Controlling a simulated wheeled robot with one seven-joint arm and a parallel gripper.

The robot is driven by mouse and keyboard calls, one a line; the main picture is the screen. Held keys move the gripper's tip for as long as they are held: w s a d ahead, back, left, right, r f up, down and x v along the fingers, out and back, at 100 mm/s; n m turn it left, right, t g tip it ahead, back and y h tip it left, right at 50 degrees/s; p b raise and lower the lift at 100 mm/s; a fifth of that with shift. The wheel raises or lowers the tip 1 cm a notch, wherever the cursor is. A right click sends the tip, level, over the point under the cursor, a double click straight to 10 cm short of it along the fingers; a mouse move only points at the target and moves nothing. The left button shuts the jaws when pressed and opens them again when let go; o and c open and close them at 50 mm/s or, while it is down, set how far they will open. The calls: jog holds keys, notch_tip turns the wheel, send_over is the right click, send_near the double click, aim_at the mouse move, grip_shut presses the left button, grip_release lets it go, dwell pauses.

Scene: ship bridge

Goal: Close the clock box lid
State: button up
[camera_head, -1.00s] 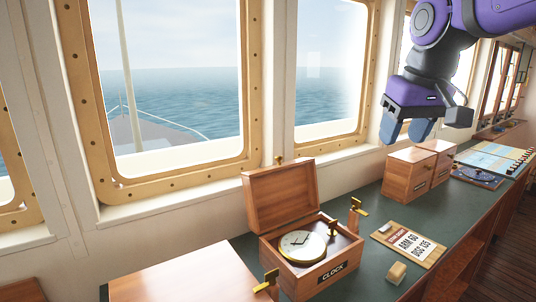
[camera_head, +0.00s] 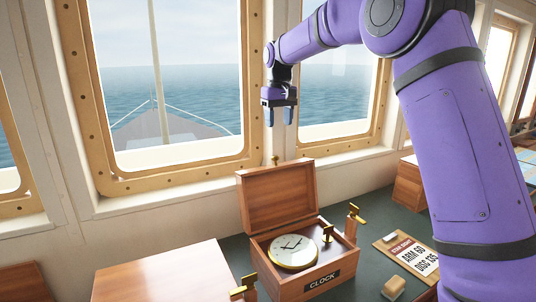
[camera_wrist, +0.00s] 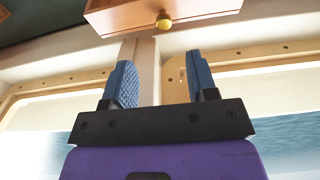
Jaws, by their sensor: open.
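The clock box (camera_head: 312,282) stands on the green counter, with a round white clock (camera_head: 291,251) inside and a label on its front. Its wooden lid (camera_head: 279,196) stands open, raised at the back toward the window. My gripper (camera_head: 279,117) is high above and behind the lid, in front of the window, with its blue fingers pointing down. It is open and empty and touches nothing. In the wrist view, the open fingers (camera_wrist: 162,84) show below a wooden panel with a brass knob (camera_wrist: 164,21), which looks like the lid's top.
A brass latch-like piece (camera_head: 354,221) stands at the box's right, and another (camera_head: 244,288) at its left front. A wooden box top (camera_head: 160,277) lies to the left. A clipboard (camera_head: 412,254) and a small wooden block (camera_head: 393,287) lie to the right. My arm covers much of the right side.

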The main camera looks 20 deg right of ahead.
jog(key=f, duration=0.7)
jog(key=w+f, duration=0.1)
jog(key=f, duration=0.3)
jog(key=shift+a+f, duration=0.2)
jog(key=shift+a, duration=0.1)
grip_shut()
